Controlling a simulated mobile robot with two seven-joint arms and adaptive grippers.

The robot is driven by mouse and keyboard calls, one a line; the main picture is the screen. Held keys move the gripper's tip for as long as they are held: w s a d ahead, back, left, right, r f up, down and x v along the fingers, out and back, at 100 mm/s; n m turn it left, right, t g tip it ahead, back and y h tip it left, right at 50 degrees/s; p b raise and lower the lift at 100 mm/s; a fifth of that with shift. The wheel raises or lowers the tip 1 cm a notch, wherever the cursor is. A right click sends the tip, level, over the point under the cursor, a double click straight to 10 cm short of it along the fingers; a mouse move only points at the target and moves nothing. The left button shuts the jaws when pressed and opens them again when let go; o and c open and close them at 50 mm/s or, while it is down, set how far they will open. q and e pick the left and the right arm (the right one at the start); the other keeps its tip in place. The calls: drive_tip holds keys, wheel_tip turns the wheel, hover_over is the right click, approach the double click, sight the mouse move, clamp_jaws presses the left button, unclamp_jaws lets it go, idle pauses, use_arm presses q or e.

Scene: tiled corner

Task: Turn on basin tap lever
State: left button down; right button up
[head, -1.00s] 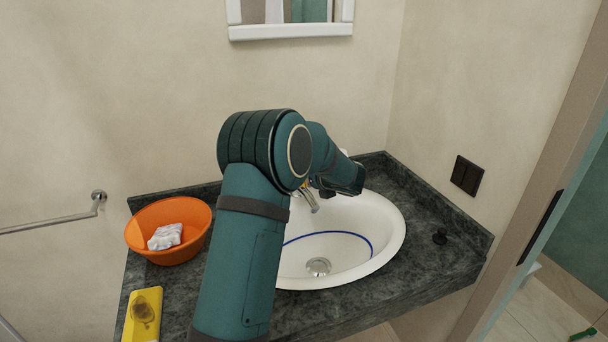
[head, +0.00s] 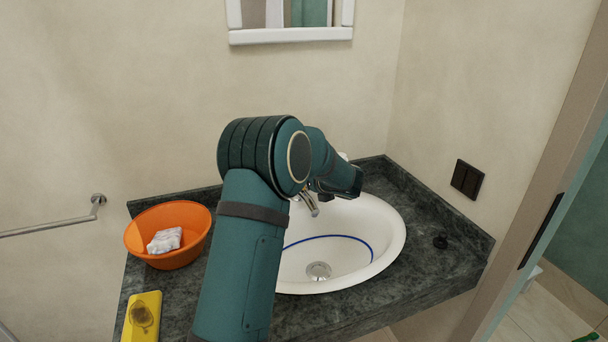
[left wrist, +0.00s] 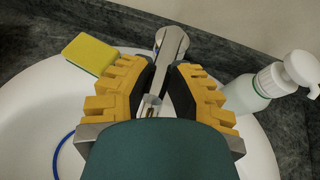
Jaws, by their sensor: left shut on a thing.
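The metal basin tap shows its spout (head: 309,203) in the head view, at the back of the white basin (head: 388,240). My left arm hides the rest of the tap there. In the left wrist view the tap lever (left wrist: 172,45) lies between the two yellow-padded fingers of my left gripper (left wrist: 163,80). The fingers are shut on the lever, one on each side. The gripper's palm cover hides the lower part of the tap. My right gripper is in neither view.
A white pump bottle (left wrist: 258,88) stands close right of the fingers in the wrist view; a yellow-green sponge (left wrist: 90,54) lies left. In the head view an orange bowl (head: 140,237) with a white cloth (head: 165,240) and a yellow item (head: 143,315) sit left on the dark counter (head: 440,270).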

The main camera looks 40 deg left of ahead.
use_arm(q)
drive_tip(key=shift+r, duration=0.1)
drive_tip(key=shift+w+a+r+p, duration=0.1)
drive_tip(key=shift+a+r+p, duration=0.15)
drive_tip(key=shift+r, duration=0.2)
drive_tip(key=shift+w+a+r+p, duration=0.1)
drive_tip(key=shift+r+p, duration=0.1)
drive_tip(key=shift+r, duration=0.25)
drive_tip(key=c, duration=0.9)
unclamp_jaws()
drive_tip(key=shift+o, duration=0.2)
drive_tip(key=shift+f, duration=0.1)
drive_tip(key=shift+d, duration=0.35)
drive_tip(key=v, duration=0.7)
drive_tip(key=shift+r+b, duration=0.25)
drive_tip(key=shift+b, duration=0.2)
drive_tip(key=shift+d, duration=0.2)
